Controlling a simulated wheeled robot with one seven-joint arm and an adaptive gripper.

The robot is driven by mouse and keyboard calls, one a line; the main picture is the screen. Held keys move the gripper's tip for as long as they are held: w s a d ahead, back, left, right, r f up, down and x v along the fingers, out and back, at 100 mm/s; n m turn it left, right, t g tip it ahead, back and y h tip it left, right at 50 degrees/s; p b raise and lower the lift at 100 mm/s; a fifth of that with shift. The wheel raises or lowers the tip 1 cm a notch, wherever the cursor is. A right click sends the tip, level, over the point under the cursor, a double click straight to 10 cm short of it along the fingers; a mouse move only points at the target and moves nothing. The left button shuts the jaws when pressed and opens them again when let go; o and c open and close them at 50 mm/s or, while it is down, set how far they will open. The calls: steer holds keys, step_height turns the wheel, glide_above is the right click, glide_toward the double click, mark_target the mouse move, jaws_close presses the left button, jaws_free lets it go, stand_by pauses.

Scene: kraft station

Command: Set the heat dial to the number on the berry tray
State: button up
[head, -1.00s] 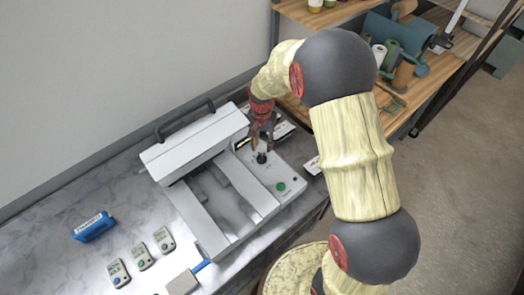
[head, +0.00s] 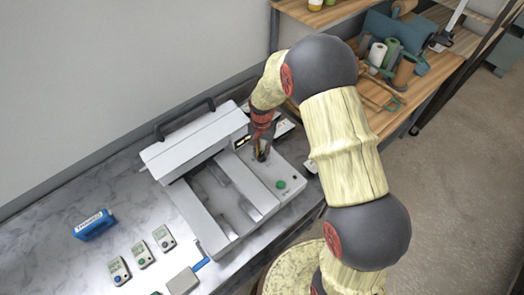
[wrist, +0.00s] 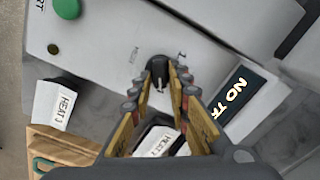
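The heat dial (wrist: 158,72) is a small black knob with a pale pointer mark on the white panel of the machine. My gripper (wrist: 165,75) points down at it in the wrist view, one finger on each side of the knob; whether the fingers press on it is unclear. In the head view my gripper (head: 261,153) covers the dial. Three small grey units with labels, one of them at the front left (head: 119,270), lie on the counter; their text is too small to read. I cannot tell which thing is the berry tray.
The white machine (head: 215,222) has a green button (head: 281,185) and a dark display (wrist: 238,98) reading "NO TR…", partly cut off. Cards marked HEAT (wrist: 62,105) lie by the panel. A blue labelled block (head: 95,226) stands on the marble counter at left. Wooden shelves (head: 385,115) stand at right.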

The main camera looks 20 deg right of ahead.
jaws_close()
steer(key=shift+n, duration=0.3)
steer(key=n+b, duration=0.1)
steer(key=n, duration=0.2)
steer(key=shift+w, duration=0.1)
steer(key=shift+a+n, duration=0.15)
steer(key=shift+n, duration=1.85)
steer(key=shift+o, duration=2)
jaws_free()
